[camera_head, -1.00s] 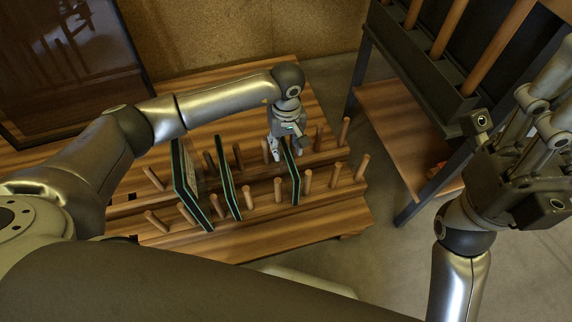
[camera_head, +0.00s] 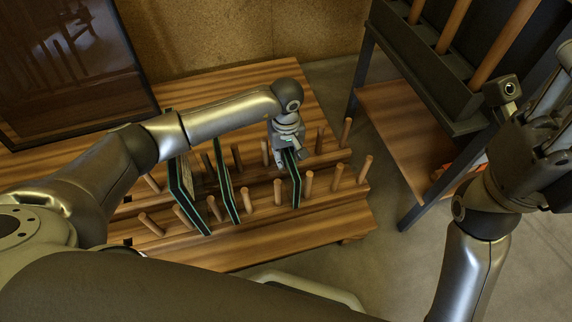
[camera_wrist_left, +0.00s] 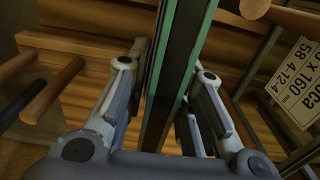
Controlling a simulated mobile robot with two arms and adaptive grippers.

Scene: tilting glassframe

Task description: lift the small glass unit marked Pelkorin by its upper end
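The small glass unit (camera_head: 296,190) is the rightmost of three dark units with green edges standing between wooden pegs. No Pelkorin mark is readable on it from here. My left gripper (camera_head: 289,157) is at its upper end. In the left wrist view, the unit (camera_wrist_left: 172,75) passes between the two fingers of the left gripper (camera_wrist_left: 170,95), one on each side. The fingers look spread, with narrow gaps beside the unit; contact is hard to tell. My right gripper (camera_head: 530,125) is at the right edge, away from the rack, partly cut off.
Two larger units, the left one (camera_head: 187,200) and the middle one (camera_head: 226,185), stand to the left in the wooden rack (camera_head: 265,245). A label (camera_wrist_left: 300,85) shows on a neighbouring pane. A dark-framed stand (camera_head: 425,85) is at the right. Pegs surround the small unit.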

